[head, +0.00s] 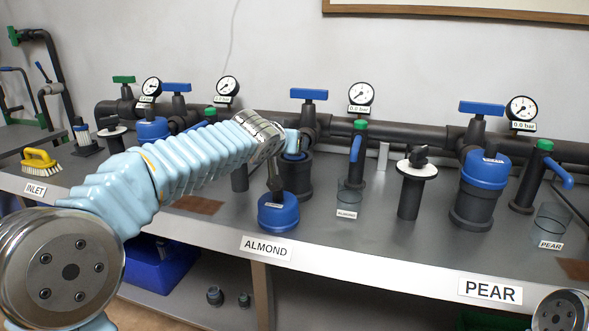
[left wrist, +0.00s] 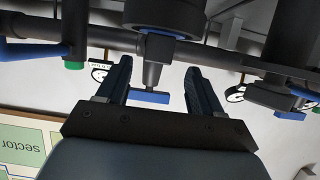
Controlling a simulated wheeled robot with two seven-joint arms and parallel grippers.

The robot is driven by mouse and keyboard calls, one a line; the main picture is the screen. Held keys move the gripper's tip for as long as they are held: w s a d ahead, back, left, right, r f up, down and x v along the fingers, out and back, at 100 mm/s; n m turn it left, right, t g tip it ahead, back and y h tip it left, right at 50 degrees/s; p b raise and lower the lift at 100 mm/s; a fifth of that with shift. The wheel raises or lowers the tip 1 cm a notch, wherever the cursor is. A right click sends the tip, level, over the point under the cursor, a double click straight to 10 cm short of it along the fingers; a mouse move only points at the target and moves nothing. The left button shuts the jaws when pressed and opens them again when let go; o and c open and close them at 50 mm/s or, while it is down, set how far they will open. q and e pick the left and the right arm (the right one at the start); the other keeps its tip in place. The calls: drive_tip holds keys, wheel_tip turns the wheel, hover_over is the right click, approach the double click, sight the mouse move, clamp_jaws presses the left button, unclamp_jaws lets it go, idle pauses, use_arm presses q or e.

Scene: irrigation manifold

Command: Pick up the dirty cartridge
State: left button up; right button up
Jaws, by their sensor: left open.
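My left gripper (head: 274,172) hangs from its wrist near the ALMOND filter housing (head: 295,185). In the left wrist view its two dark fingers (left wrist: 158,66) are apart with nothing held; a dark round housing (left wrist: 165,15) lies beyond the tips. A pale blue piece (head: 292,141) shows at the housing's mouth beside my wrist; I cannot tell whether it is the dirty cartridge. My wrist hides part of this area. The blue lid (head: 278,213) sits on the bench in front of the housing. My right gripper is out of view.
A blue-handled valve (head: 309,95) and the main pipe (head: 340,129) are behind the housing. The closed PEAR housing (head: 474,205) is farther right.

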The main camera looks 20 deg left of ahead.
use_arm(q)
drive_tip(key=p+x, duration=0.1)
drive_tip(key=x, duration=0.2)
drive_tip(key=shift+w+d+f, duration=0.15)
drive_tip(key=shift+w+f, duration=0.15)
drive_tip(key=shift+c, duration=0.2)
clamp_jaws()
